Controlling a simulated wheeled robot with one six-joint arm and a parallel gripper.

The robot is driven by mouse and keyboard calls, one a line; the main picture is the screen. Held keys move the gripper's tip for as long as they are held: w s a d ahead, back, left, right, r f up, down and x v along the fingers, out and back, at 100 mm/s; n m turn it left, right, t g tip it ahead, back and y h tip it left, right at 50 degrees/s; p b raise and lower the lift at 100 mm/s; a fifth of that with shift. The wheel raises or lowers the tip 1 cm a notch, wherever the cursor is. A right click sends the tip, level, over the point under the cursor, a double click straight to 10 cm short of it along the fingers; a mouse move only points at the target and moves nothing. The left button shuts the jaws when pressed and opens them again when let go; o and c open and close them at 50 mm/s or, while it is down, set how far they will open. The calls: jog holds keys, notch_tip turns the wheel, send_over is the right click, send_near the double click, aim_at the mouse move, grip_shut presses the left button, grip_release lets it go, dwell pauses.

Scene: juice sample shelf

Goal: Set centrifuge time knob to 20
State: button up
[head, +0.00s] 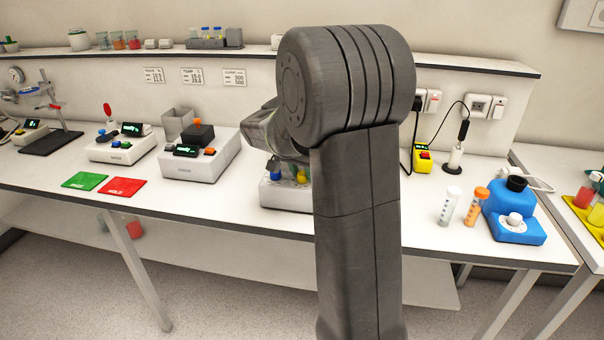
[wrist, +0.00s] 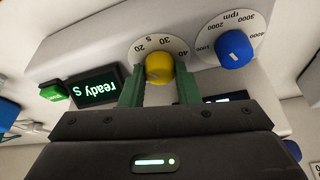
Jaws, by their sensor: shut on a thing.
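Which number the knob points at cannot be told. To its right is the blue rpm knob (wrist: 234,49) on its own dial.
A green button (wrist: 54,92) is beside the display. On the bench, two white instruments (head: 205,168) stand to the left, with green (head: 85,180) and red (head: 123,187) mats in front. A blue device (head: 515,215) and two tubes (head: 474,207) stand to the right.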

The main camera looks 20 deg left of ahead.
dwell(0.4)
jog(key=o, duration=1)
jog(key=shift+c, duration=0.2)
jog(key=v, duration=1.4)
jog(key=shift+w+a+f, duration=0.1)
jog(key=x, duration=1.3)
jog(key=shift+w+f, duration=0.1)
jog(key=shift+f, duration=0.3)
jog(key=shift+r, duration=0.15)
